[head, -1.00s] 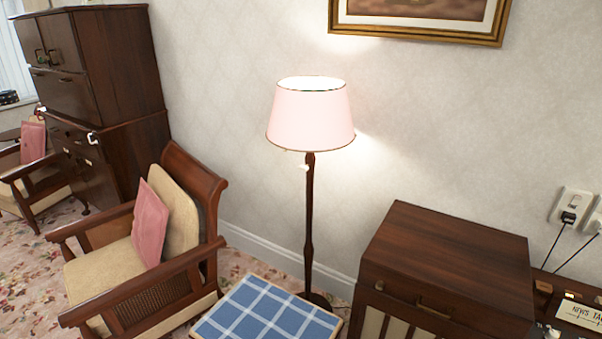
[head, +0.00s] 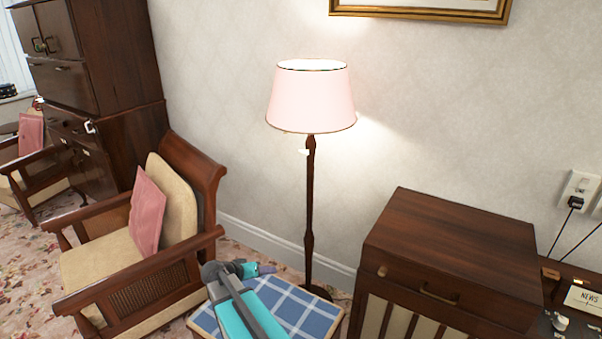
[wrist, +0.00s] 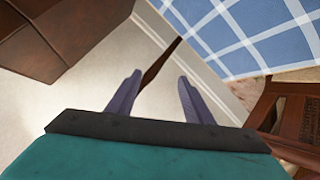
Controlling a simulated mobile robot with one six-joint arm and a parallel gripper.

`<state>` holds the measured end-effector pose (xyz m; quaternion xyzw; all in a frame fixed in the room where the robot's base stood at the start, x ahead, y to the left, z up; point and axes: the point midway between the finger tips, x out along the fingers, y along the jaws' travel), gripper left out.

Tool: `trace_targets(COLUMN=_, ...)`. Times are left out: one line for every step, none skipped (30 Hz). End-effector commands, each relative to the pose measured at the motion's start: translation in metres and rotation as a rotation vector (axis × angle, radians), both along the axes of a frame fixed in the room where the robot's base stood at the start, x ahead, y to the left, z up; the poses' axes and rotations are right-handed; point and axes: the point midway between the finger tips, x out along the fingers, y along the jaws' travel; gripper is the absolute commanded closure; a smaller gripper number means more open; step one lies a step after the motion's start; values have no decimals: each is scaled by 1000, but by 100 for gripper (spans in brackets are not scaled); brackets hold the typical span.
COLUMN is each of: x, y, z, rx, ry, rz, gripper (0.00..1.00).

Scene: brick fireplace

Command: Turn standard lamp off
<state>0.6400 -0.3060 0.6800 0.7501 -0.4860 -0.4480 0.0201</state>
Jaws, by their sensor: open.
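The standard lamp (head: 311,98) stands against the wall in the head view, with a pink shade on a dark wooden pole. It is lit: the shade's top and the wall beside it glow. A small white piece (head: 303,152), perhaps its switch, shows just under the shade beside the pole. My gripper (head: 266,268) is low in front, over the checked table and well below the shade. In the wrist view my gripper (wrist: 157,90) has its two fingers spread with nothing held. A dark strip between them, probably the lamp pole (wrist: 160,62), lies beyond the fingertips.
A blue checked table (head: 295,304) stands before the lamp. A wooden armchair (head: 195,160) with a pink cushion is to its left, a wooden cabinet (head: 450,245) to its right. Open space lies around the pole above the table.

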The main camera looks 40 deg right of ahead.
Motion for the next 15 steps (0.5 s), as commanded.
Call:
trace_targets(x=13, y=-16, z=16, rx=-37, ry=-52, rz=-19, gripper=53)
trace_targets(x=18, y=-24, z=27, rx=-60, ry=-83, rz=-30, gripper=53)
trace_targets(x=26, y=-35, z=43, rx=-91, ry=-124, rz=-44, gripper=53)
trace_targets(x=31, y=-43, z=55, rx=-113, ry=-154, rz=-54, gripper=53)
trace_targets(x=36, y=-51, z=67, rx=-136, ry=-187, rz=-63, gripper=53)
trace_targets(x=42, y=-61, z=83, rx=-166, ry=-228, rz=-75, gripper=53)
trace_targets(x=46, y=-69, z=96, rx=-188, ry=-260, rz=-84, gripper=53)
trace_targets(x=50, y=-76, z=109, rx=-212, ry=-290, rz=-92, gripper=53)
trace_targets(x=55, y=-86, z=126, rx=-242, ry=-332, rz=-103, gripper=53)
trace_targets(x=58, y=-93, z=139, rx=-264, ry=-364, rz=-111, gripper=53)
trace_targets(x=61, y=-100, z=153, rx=-285, ry=-396, rz=-118, gripper=53)
trace_targets(x=65, y=-109, z=171, rx=-315, ry=-437, rz=-126, gripper=53)
trace_targets(x=67, y=-115, z=185, rx=-337, ry=-469, rz=-132, gripper=53)
trace_targets(x=69, y=-122, z=198, rx=-358, ry=-499, rz=-138, gripper=53)
trace_targets(x=71, y=-129, z=216, rx=-386, ry=-539, rz=-145, gripper=53)
